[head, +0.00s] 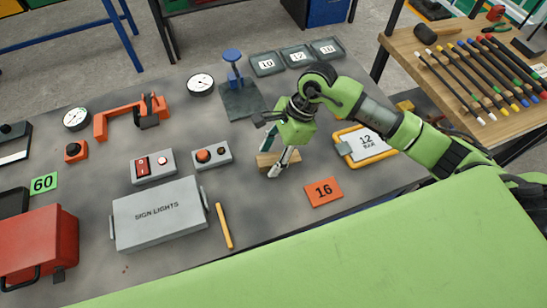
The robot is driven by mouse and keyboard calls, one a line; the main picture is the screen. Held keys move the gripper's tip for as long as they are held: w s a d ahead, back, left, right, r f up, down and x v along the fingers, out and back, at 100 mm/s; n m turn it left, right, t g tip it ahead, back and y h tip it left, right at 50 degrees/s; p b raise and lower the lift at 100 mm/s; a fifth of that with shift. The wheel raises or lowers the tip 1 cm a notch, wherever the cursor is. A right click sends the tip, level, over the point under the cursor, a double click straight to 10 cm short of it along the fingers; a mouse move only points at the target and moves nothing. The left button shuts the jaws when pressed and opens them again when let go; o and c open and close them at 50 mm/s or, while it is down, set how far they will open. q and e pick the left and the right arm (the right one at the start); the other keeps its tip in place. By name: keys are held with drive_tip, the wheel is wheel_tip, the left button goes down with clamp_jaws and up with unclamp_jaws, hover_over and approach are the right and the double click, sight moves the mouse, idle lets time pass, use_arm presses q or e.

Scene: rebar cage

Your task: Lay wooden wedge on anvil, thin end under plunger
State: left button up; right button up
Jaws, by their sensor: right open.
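The wooden wedge (264,162) lies on the grey table, partly hidden by my right gripper (273,160). The gripper points down with its fingers apart around or just above the wedge; I cannot tell whether they touch it. A blue upright device with a round top (232,56) stands at the back on a dark plate (244,104). It looks like the plunger and anvil, but the detail is too small to be sure. Nothing shows lying on the plate's visible part. My left gripper is not in view.
Near the wedge are a grey box with an orange knob (204,156), an orange card "16" (323,191) and a yellow-edged clipboard (372,141). A round dial (201,83) and grey numbered trays (298,56) flank the blue device. Table between wedge and plate is clear.

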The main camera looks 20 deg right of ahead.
drive_tip(key=c, duration=1.2)
drive_tip(key=shift+r, duration=0.15)
